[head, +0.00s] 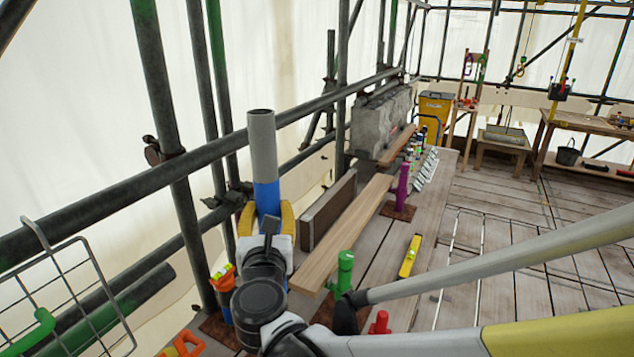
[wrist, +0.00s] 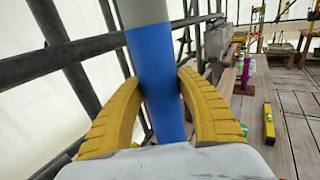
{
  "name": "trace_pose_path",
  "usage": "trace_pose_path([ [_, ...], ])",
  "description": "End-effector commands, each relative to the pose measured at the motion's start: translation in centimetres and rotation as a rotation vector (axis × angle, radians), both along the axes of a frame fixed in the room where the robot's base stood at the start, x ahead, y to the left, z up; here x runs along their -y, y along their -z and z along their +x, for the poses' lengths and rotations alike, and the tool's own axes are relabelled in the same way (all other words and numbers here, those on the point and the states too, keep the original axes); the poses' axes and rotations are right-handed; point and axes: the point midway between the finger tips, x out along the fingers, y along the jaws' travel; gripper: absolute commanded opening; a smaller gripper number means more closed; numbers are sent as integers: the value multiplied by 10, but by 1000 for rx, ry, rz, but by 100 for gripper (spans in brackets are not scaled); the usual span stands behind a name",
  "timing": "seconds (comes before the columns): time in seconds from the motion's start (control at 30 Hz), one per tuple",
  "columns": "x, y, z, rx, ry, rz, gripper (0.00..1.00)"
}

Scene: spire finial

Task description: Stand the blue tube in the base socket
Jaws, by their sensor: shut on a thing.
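The blue tube (head: 266,194) is grey at the top with a blue band lower down. It stands nearly upright in my gripper (head: 267,222), whose yellow fingers press on the blue band from both sides. In the wrist view the blue band (wrist: 154,75) fills the space between the fingers of my gripper (wrist: 158,98). The tube's lower end is hidden behind my gripper and wrist. I cannot tell which thing is the base socket; no empty socket shows clearly. A green upright fitting (head: 345,270) and a purple post (head: 402,187) stand on the deck to the right.
Scaffold rails (head: 150,190) run close behind and left of the tube. A wire basket (head: 70,295) hangs at the left. A long plank (head: 345,235) and a yellow level (head: 410,256) lie to the right. A red fitting (head: 379,323) is at the front. The right deck is mostly clear.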

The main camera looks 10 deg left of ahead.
Motion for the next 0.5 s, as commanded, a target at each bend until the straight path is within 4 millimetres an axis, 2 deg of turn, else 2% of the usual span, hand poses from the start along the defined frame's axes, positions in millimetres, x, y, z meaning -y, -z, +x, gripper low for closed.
trace_pose_path([
  [0.5, 0, 26, 0, 1, 0, -1, 0],
])
